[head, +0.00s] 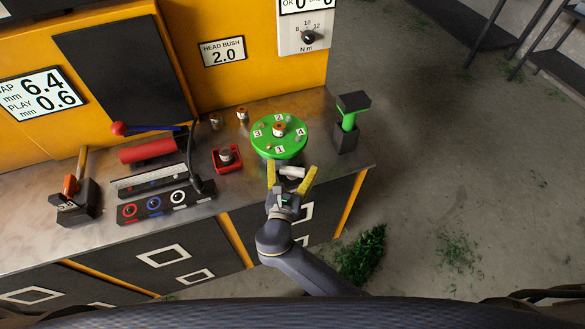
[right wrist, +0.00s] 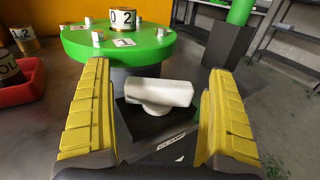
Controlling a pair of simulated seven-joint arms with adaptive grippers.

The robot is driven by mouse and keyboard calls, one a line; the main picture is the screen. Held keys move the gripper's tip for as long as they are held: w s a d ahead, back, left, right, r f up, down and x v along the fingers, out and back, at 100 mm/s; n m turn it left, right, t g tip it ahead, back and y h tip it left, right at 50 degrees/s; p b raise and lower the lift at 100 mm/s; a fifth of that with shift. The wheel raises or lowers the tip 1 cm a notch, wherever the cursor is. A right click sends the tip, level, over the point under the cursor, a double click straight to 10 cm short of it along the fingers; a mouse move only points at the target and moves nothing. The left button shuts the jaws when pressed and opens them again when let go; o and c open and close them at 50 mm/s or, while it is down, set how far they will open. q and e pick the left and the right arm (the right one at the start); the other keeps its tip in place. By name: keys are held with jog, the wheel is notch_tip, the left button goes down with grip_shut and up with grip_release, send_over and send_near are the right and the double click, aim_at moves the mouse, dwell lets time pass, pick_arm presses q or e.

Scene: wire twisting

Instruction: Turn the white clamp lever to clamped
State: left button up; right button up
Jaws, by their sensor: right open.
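The white clamp lever (head: 292,171) sits in front of the green round turntable, near the bench's front edge. In the right wrist view the lever (right wrist: 158,93) is a white bar lying crosswise on a round white hub, above a dark base with a label that is partly readable. My right gripper (head: 292,178) has yellow fingers spread wide. In the right wrist view its fingers (right wrist: 158,115) stand on either side of the lever, with gaps on both sides, so it is not gripping. My left gripper is not in view.
The green turntable (head: 270,147) with numbered labels stands just behind the lever. A red tray (head: 238,169) is at its left, a green-handled black stand (head: 346,138) at its right. A switch panel (head: 148,209) is further left.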

jog(key=v, duration=0.7)
jog(key=shift+s, duration=0.25)
jog(key=shift+c, duration=0.3)
